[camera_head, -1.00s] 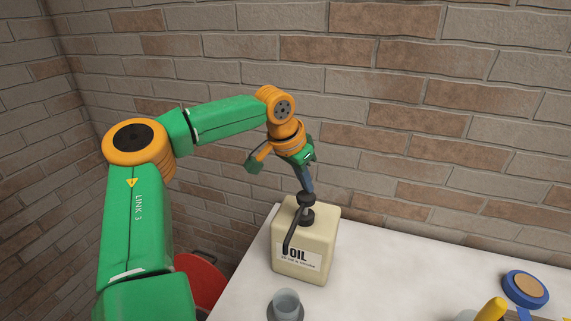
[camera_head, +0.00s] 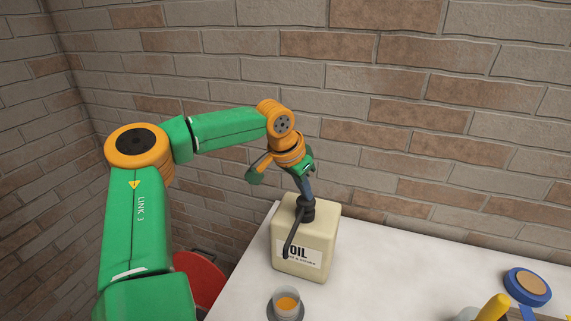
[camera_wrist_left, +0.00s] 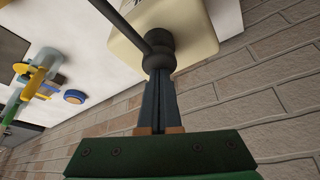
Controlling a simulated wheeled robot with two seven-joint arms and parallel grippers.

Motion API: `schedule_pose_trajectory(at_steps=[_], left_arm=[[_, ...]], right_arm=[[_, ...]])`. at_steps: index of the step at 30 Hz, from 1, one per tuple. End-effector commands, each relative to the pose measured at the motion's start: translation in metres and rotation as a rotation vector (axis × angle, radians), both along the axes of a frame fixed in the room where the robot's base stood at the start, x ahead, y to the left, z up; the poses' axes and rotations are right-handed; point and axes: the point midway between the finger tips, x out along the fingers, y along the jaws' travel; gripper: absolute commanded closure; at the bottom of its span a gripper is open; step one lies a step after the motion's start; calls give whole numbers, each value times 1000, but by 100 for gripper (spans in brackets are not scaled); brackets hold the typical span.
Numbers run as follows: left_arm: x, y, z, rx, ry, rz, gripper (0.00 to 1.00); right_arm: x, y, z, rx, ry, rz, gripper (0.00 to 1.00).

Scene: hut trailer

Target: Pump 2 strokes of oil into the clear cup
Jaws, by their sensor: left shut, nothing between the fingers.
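The cream oil container (camera_head: 318,238) stands upright on the white table, labelled OIL. Its dark pump head (camera_head: 307,209) sits low against the container top, and its spout (camera_head: 291,240) slants down toward the cup. My left gripper (camera_head: 308,196) is shut and empty, its fingertips on top of the pump head. The left wrist view also shows the shut fingers (camera_wrist_left: 158,80) against the pump head (camera_wrist_left: 158,50). The clear cup (camera_head: 286,299) stands on a dark round base below the spout, with orange oil in it. My right gripper is not in view.
A blue ring-shaped item (camera_head: 527,285) and a yellow-handled tool (camera_head: 493,308) lie at the table's right. A red round object (camera_head: 200,280) is beside the table at left. A brick wall is close behind. The table between container and blue item is clear.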

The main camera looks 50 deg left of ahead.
Motion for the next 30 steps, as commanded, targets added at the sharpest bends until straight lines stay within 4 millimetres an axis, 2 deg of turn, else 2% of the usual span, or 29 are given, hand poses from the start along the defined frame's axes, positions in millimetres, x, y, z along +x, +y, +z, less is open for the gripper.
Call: schedule_pose_trajectory(at_steps=[3,11,22,24,30], left_arm=[[-1,0,-6,-1,3,0,100],[0,0,-4,0,3,-1,100],[-1,0,23,0,3,-1,100],[0,0,25,1,0,-1,100],[0,0,39,0,1,-1,100]], right_arm=[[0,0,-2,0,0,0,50],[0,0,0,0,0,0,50],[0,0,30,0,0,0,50],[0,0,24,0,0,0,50],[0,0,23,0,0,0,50]])
